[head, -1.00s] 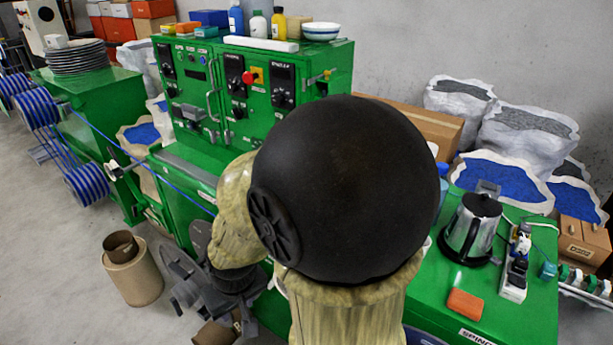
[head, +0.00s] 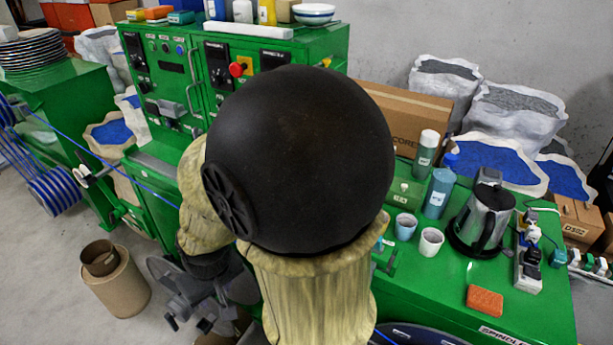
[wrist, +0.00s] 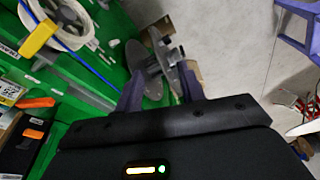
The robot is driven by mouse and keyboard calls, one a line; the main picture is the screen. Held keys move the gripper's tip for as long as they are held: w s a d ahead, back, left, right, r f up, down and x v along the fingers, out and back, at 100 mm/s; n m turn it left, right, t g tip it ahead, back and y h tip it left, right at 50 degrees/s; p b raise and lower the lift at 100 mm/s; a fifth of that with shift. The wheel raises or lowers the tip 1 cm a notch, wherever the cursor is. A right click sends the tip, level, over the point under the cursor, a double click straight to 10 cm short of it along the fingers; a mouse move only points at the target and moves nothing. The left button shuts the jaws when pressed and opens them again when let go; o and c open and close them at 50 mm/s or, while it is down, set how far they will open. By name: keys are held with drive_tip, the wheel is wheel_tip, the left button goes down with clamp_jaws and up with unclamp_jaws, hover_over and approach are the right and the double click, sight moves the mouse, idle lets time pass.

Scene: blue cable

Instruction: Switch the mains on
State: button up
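A red knob on a yellow plate (head: 240,67) sits on the front of the green control cabinet (head: 205,135), upper middle of the head view. It looks like the mains switch, but its label is too small to read. My arm's large black joint stands in front of the cabinet's lower right part. My gripper (wrist: 160,85) shows in the wrist view with its two dark fingers apart and nothing held between them. Beyond them is a grey stand with discs (wrist: 165,55). The gripper is hidden behind my arm in the head view, and the knob cannot be made out in the wrist view.
A green bench at right carries a kettle (head: 482,222), cups (head: 431,241), bottles (head: 437,193), an orange block (head: 485,300) and a power strip (head: 528,262). A blue cable (head: 150,185) crosses at left. A cardboard tube (head: 118,285) stands on open floor.

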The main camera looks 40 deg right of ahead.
drive_tip(key=w+d+f+m+g+h+b, duration=0.1)
drive_tip(key=w+d+f+g+h+b, duration=0.25)
drive_tip(key=w+d, duration=0.4)
drive_tip(key=w+d+f+m+g+h+b, duration=0.1)
drive_tip(key=w+d+f+g+h+b, duration=0.3)
drive_tip(key=d, duration=0.6)
drive_tip(key=w+d+r+m+g+h+b, duration=0.2)
drive_tip(key=w+d+m+g+h+b, duration=0.1)
drive_tip(key=w+d+h, duration=0.5)
drive_tip(key=w+m+g+h, duration=0.1)
drive_tip(key=w+m, duration=0.1)
drive_tip(key=w, duration=0.1)
drive_tip(key=shift+w+d+m+g+h+b, duration=0.25)
drive_tip(key=shift+d+m+g+h+b, duration=0.05)
drive_tip(key=shift+d+g+h+b, duration=0.05)
drive_tip(key=shift+d, duration=0.1)
drive_tip(key=p+x, duration=0.5)
drive_tip(key=x, duration=1.2)
drive_tip(key=shift+s+f, duration=0.1)
drive_tip(key=shift+s, duration=0.05)
